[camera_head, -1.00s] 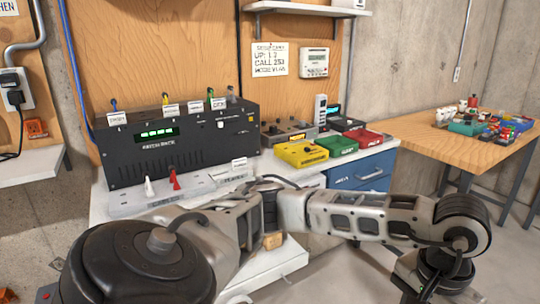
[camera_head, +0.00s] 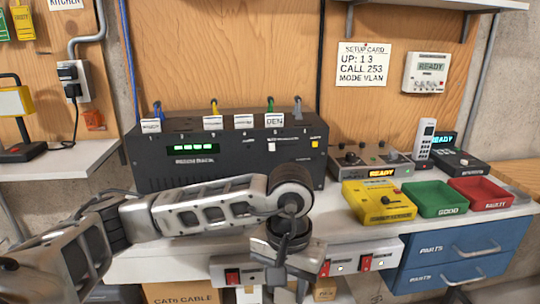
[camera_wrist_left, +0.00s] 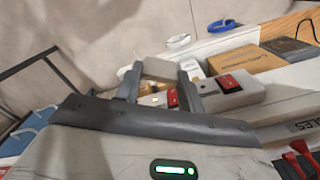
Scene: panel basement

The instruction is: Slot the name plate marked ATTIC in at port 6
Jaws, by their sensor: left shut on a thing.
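The black patch rack (camera_head: 215,165) stands on the bench in the head view, with white name plates along its top edge. One plate (camera_head: 275,121) reads DEN; the others, such as the far-left plate (camera_head: 151,125), are hard to read. The right end of the top, port 6 (camera_head: 306,132), shows a grey cable behind it and no plate. My left gripper (camera_head: 286,284) points down in front of the bench, its fingertips unclear there. In the left wrist view its fingers (camera_wrist_left: 159,88) are shut on a pale plate (camera_wrist_left: 160,68), lettering unreadable. My right gripper is out of view.
My left forearm crosses in front of the rack's lower part and hides the bench there. A yellow tester (camera_head: 378,205), green tray (camera_head: 437,199) and red tray (camera_head: 480,192) stand to the right. Red-switched power strips (camera_head: 235,276) and blue drawers (camera_head: 450,260) are at the bench front.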

